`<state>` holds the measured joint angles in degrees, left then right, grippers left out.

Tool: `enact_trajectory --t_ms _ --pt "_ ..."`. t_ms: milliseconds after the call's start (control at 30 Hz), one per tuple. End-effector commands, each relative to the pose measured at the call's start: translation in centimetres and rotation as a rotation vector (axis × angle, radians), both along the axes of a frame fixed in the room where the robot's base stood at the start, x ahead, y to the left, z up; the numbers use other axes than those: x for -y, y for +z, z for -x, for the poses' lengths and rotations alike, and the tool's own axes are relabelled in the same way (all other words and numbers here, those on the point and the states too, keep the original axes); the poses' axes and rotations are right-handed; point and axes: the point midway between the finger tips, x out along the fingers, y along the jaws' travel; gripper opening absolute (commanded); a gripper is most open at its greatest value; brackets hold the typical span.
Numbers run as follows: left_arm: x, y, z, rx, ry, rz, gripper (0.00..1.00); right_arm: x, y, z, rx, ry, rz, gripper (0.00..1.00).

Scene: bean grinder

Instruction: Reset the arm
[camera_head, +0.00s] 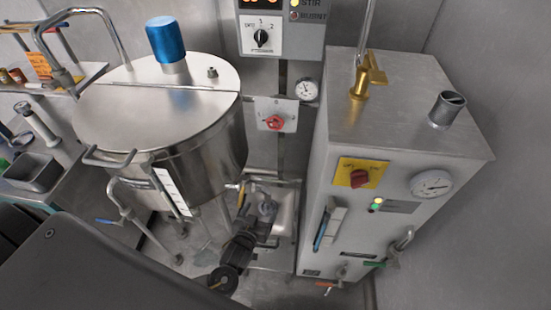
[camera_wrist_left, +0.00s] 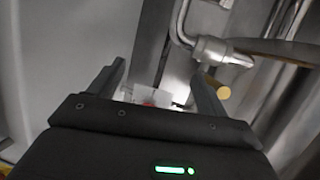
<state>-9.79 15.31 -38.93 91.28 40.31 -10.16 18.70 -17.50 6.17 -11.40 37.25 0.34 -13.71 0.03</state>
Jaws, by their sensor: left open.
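My left gripper (camera_wrist_left: 160,70) shows in the left wrist view with its two dark fingers apart and nothing held between them. A dark part of my left arm (camera_head: 85,265) crosses the lower left of the head view; the fingertips cannot be made out there. A small pale panel with a red spot (camera_wrist_left: 148,98) shows between the fingers, partly hidden by the gripper body. My right gripper is not in view.
A steel tank (camera_head: 200,135) with a blue cap (camera_head: 167,42) stands left of centre. A grey cabinet (camera_head: 400,130) with a red knob and gauge stands right. A bench with a metal tray (camera_head: 35,172) is far left.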

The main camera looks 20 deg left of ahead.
Motion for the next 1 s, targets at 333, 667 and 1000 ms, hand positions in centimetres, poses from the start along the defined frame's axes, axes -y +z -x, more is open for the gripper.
enact_trajectory --t_ms 333,667,1000 --pt "0.3 -3.7 0.9 -0.091 -0.092 -0.119 0.77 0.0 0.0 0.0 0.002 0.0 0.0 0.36" --pt "-5.2 -24.3 14.2 -0.641 -0.271 -0.318 0.77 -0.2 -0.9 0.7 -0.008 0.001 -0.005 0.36" --pt "-6.3 -34.0 34.0 -1.085 -0.319 -0.191 0.77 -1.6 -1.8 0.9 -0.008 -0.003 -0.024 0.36"
